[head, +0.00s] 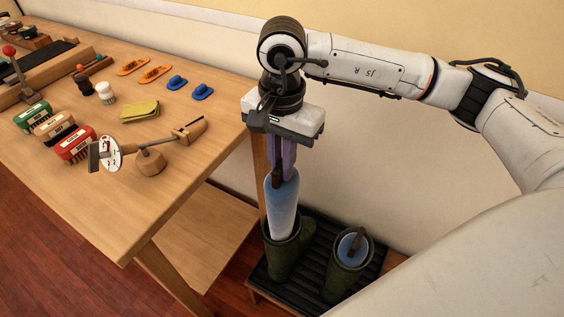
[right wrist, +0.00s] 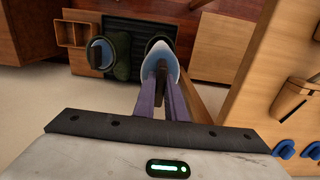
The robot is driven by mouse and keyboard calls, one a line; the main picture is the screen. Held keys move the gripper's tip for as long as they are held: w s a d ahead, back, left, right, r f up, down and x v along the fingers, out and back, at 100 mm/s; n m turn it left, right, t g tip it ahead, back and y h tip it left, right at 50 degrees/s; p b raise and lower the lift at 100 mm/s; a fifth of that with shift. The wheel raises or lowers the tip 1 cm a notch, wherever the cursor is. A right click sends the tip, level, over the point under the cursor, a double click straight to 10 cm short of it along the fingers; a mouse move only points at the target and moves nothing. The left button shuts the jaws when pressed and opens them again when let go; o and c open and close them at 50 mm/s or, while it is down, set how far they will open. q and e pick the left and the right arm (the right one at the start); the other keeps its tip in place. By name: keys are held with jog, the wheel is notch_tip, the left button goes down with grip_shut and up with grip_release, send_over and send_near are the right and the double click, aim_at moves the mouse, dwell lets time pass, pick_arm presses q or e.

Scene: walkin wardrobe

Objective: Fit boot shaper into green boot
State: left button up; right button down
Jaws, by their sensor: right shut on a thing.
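My right gripper (head: 277,176) points down with its purple fingers shut on the dark handle of a light-blue boot shaper (head: 282,208). The shaper is upright, and its lower end is inside the opening of the left green boot (head: 287,258); most of its blue body shows above the rim. How deep the hidden end reaches, I cannot tell. In the right wrist view the held shaper (right wrist: 172,62) is between the fingers (right wrist: 161,84), over the boot opening. A second green boot (head: 345,276) stands to the right with another blue shaper (head: 351,246) inside it. My left gripper is out of view.
The boots stand on a black ribbed tray (head: 312,268) beside the wooden table (head: 200,140). The table holds several brushes, a yellow-green cloth (head: 140,111), blue and orange shaped pieces, and a wooden tool (head: 150,163). The wall is close behind.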

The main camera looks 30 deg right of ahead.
aim_at(282, 185)
jog(key=shift+f+b, duration=1.2)
jog(key=shift+f, duration=0.25)
jog(key=shift+f+b, duration=1.5)
jog(key=shift+f, duration=0.2)
jog(key=shift+f+b, duration=1.15)
jog(key=shift+f, duration=0.15)
jog(key=shift+f+b, duration=1.4)
jog(key=shift+f, duration=0.25)
